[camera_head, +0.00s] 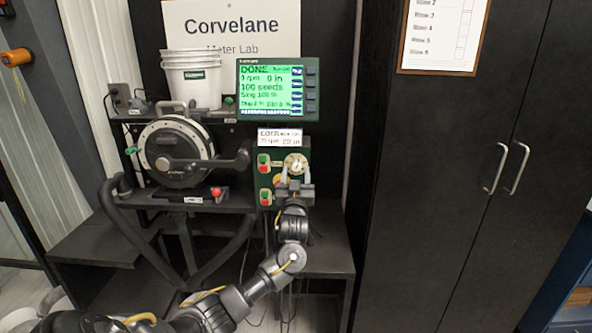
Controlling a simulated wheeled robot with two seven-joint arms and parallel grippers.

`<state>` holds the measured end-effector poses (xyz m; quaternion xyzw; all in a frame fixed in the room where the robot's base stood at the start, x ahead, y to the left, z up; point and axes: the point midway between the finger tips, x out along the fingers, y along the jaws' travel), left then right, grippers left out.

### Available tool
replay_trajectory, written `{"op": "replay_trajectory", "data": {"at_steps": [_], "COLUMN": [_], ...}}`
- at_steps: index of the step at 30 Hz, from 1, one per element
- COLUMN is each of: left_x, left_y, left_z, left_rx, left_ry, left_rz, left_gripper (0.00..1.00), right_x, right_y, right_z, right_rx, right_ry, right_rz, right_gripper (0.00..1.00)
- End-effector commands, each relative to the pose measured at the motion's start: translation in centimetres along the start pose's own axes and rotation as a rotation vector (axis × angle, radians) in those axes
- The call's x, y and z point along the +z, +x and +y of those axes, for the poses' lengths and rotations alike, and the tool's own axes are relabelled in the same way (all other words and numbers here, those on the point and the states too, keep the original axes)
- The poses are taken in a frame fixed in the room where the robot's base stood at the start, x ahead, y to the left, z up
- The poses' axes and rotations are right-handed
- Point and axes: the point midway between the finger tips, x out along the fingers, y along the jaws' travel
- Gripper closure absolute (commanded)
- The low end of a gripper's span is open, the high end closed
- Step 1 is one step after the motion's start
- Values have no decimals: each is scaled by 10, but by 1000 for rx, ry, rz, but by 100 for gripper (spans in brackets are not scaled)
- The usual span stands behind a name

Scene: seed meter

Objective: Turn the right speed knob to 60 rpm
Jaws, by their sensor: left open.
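A cream round knob (295,163) with a dark pointer sits on the upper right of the dark green control box (265,174). My left gripper (293,186) is open just below this knob, in front of the box. Its fingers cover the lower right of the box, where part of an orange-tan round shape shows. I cannot tell whether the fingers touch anything. The green display (271,89) above reads DONE, 0 rpm, 0 in and 100 seeds. The knob's scale is too small to read. My right gripper is out of view.
A seed meter (176,152) with a round housing stands left of the box. A white label (280,137) is above the knob. A white bucket (190,77) stands behind. A dark cabinet (430,180) fills the right.

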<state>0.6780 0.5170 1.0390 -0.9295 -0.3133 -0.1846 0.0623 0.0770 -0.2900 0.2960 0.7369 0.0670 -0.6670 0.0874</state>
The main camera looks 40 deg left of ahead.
Motion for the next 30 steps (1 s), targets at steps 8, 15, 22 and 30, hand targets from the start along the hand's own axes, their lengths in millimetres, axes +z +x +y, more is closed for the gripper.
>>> {"op": "replay_trajectory", "data": {"at_steps": [8, 15, 22, 30], "left_x": [0, 0, 0, 0], "left_y": [16, 15, 15, 15], "left_z": [0, 0, 0, 0], "left_rx": [1, 1, 1, 5], "left_ry": [0, 0, 0, 12], "left_rz": [0, 0, 0, 0], "left_gripper": [49, 53, 83, 93], "right_x": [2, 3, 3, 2], "right_y": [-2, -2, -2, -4], "right_z": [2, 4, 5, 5], "right_rx": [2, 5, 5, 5], "right_ry": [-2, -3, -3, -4], "right_rz": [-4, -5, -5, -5], "right_gripper": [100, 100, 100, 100]}}
